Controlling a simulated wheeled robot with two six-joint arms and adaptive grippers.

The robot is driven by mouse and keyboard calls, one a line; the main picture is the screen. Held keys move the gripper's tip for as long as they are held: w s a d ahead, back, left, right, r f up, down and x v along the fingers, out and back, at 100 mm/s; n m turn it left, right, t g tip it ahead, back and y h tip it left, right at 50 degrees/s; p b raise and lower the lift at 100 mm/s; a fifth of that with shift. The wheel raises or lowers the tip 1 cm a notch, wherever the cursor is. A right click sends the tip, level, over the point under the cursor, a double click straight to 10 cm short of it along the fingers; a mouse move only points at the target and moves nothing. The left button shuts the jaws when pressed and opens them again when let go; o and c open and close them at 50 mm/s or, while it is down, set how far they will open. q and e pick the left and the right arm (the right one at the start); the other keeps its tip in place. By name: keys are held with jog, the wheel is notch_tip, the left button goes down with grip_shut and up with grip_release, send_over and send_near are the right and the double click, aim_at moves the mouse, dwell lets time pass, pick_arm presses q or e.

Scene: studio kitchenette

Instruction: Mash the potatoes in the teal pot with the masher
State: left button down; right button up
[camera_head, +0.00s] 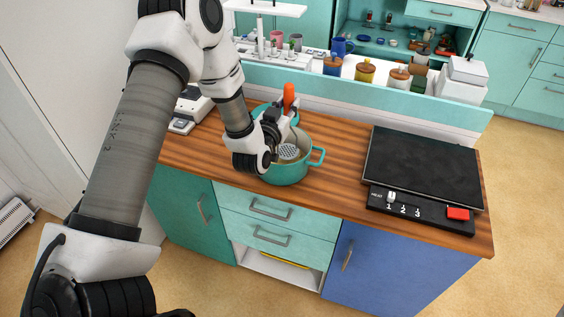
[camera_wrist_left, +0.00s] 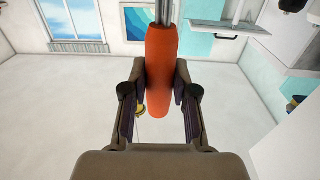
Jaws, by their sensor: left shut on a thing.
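The teal pot (camera_head: 292,172) stands on the wooden counter, left of its middle, with a handle at its right side. The masher's orange handle (camera_head: 289,95) points up above the pot, and its perforated plate (camera_head: 289,151) shows at the pot's opening. My left gripper (camera_head: 279,122) is at the masher, over the pot. In the left wrist view the gripper (camera_wrist_left: 160,97) has the orange handle between its fingers and is shut on it. The potatoes cannot be made out; the arm and masher hide much of the pot's inside. My right gripper is not in view.
A black hotplate (camera_head: 424,165) with a control panel and red switch takes up the counter's right part. A white appliance (camera_head: 188,108) stands at the left end, partly behind my arm. A raised ledge with jars (camera_head: 365,71) runs behind. Bare wood (camera_head: 345,140) lies between pot and hotplate.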

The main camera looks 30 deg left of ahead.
pick_arm(q)
jog(key=shift+w+d+r, duration=0.15)
jog(key=shift+w+d, duration=0.05)
jog(key=shift+d, duration=0.75)
jog(key=shift+b, duration=0.3)
jog(key=shift+s+f+b, duration=0.1)
jog(key=shift+f+b, duration=1.5)
jog(key=shift+f, duration=0.4)
